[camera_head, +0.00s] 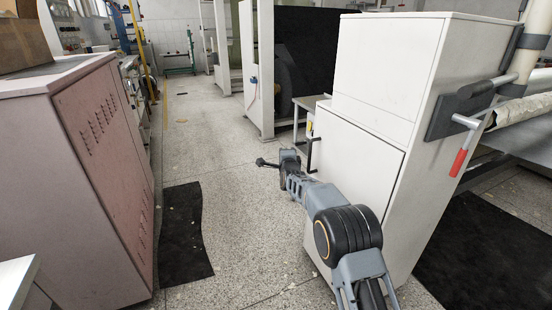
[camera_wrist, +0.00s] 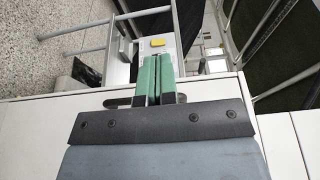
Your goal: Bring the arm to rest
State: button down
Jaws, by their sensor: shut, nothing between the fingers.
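My gripper (camera_wrist: 158,60) shows in the wrist view with its two green-padded fingers side by side and closed, holding nothing. In the head view my grey arm reaches forward from the bottom right along the left side of the white cabinet (camera_head: 374,165). Its wrist end is near the cabinet's black door handle (camera_head: 310,155). The fingertips are too small to make out in the head view. I cannot tell whether the arm touches the cabinet.
A pinkish metal cabinet (camera_head: 100,180) stands at the left. A black mat (camera_head: 182,235) lies on the speckled floor, with an open aisle (camera_head: 195,130) beyond. A lever with a red grip (camera_head: 458,163) and a pale roll (camera_head: 520,112) are at the right. The wrist view shows a yellow item (camera_wrist: 158,43).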

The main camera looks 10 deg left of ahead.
jog(key=s+d+r+n+g+h+p, duration=0.1)
jog(key=s+d+r+n+g+p, duration=0.25)
jog(key=s+d+r+p, duration=0.45)
jog(key=s+d+r+n+g+p, duration=0.3)
jog(key=s+d+r+n+p, duration=0.15)
jog(key=s+r+p, duration=0.75)
jog(key=s+d+r+n+g+h+p, duration=0.1)
jog(key=s+d+r+n+g+p, duration=0.1)
jog(key=s, duration=0.7)
jog(key=s+d+r+n+g+h+p, duration=0.1)
jog(key=s+d+r+n+g+p, duration=0.1)
jog(key=s, duration=0.7)
jog(key=s+d+r+n+g+h+p, duration=0.1)
jog(key=s+d+p, duration=0.4)
jog(key=s, duration=0.5)
jog(key=d+r+n+g, duration=0.1)
jog(key=n+g, duration=0.1)
jog(key=shift+r+n, duration=0.25)
jog(key=shift+n, duration=0.05)
jog(key=shift+s+g, duration=0.1)
jog(key=shift+g, duration=0.15)
